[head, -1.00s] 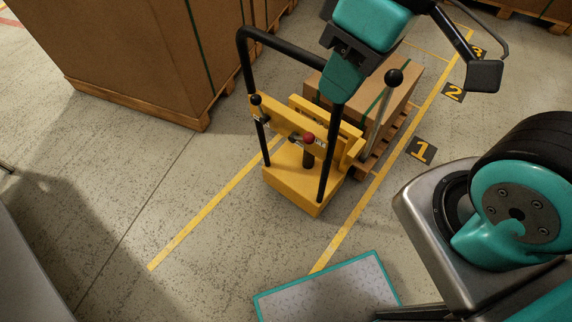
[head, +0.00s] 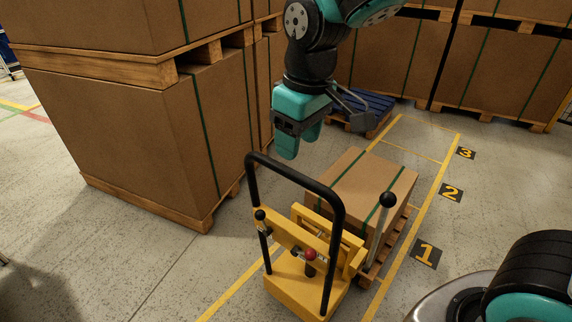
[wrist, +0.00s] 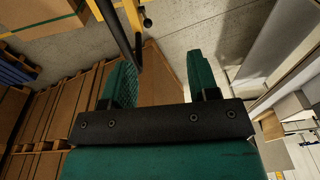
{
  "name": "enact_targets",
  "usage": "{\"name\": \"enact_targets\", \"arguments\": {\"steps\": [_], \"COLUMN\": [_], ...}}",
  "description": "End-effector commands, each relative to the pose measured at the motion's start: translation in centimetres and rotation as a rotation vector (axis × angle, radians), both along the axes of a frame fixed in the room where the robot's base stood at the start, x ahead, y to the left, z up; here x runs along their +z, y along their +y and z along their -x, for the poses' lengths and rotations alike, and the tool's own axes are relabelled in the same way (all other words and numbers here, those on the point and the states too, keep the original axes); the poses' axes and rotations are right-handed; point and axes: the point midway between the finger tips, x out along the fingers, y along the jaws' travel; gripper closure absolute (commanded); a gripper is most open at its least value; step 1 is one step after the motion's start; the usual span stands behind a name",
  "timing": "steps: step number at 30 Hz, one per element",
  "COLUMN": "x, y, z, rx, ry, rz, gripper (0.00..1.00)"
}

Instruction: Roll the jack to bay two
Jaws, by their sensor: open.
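The yellow jack (head: 290,287) stands on the floor in the lower middle of the head view. It has a black loop handle (head: 334,205), a lever with a black ball knob (head: 388,200) and a red knob (head: 310,254). A strapped carton (head: 362,180) on a wooden pallet (head: 398,240) sits just beyond it, beside the floor mark 1 (head: 425,252). Marks 2 (head: 451,193) and 3 (head: 466,153) lie farther along the lane. My gripper (head: 298,146) is open and empty, above and beyond the handle, apart from it. In the wrist view its fingers (wrist: 158,80) are spread.
Large stacked cartons (head: 130,130) on pallets fill the left. More pallet loads (head: 500,60) line the back. A blue pallet (head: 362,106) stands at the lane's far end. Yellow lines (head: 432,185) edge the lane, which is clear beside marks 2 and 3.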

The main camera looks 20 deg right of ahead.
Motion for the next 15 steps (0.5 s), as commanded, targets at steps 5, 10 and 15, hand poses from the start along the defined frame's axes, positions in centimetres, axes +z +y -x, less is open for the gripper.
{"name": "enact_targets", "arguments": {"steps": [5, 10, 15], "x": [0.0, -0.9, -2.2], "y": [0.2, 0.3, 0.1], "z": [-8.1, -11.4, -12.0], "rx": [-0.023, -0.04, -0.043], "ry": [-0.016, -0.025, -0.025], "rz": [0.16, 0.234, 0.25], "gripper": [0.45, 0.45, 0.45]}}
